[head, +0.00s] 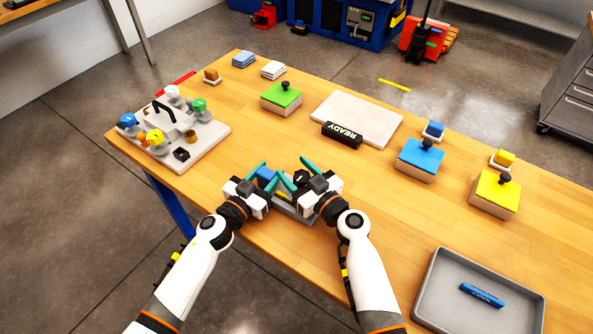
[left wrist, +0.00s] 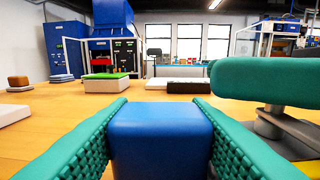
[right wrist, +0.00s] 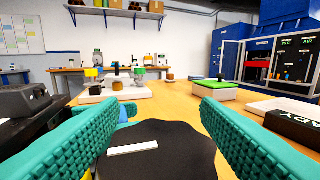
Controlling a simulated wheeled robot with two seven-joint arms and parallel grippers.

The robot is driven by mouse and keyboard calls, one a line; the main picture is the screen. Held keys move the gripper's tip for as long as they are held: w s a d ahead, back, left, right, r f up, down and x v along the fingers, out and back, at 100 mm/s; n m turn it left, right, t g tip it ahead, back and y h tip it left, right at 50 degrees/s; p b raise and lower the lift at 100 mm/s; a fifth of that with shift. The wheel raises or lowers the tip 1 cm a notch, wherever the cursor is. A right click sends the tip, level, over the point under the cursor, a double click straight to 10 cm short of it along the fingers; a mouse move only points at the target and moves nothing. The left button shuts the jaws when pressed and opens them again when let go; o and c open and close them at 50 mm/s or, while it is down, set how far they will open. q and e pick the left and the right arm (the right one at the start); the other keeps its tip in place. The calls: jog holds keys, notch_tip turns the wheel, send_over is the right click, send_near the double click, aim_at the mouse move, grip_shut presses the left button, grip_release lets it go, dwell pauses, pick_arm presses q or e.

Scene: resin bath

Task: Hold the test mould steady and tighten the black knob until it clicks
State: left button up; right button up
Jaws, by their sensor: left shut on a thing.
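My left gripper (head: 266,177) is shut on a blue block (left wrist: 160,135), apparently part of the test mould; the block also shows in the head view (head: 265,175). The black knob (right wrist: 155,150) is round with a scalloped edge and a white mark line, which lies nearly level in the right wrist view. The knob shows small in the head view (head: 300,177). My right gripper (right wrist: 160,112) is open, its teal fingers apart on either side of the knob; finger contact is not clear. The grippers hide most of the mould's grey base (head: 290,210).
A dark READY display (head: 342,135) stands by a pale plate (head: 365,112). Green (head: 281,97), blue (head: 420,160) and yellow (head: 496,193) blocks stand around it. A white board with coloured knobs (head: 210,135) is at left. A grey tray (head: 430,300) holds a blue marker (head: 482,295).

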jog(key=v, duration=1.2)
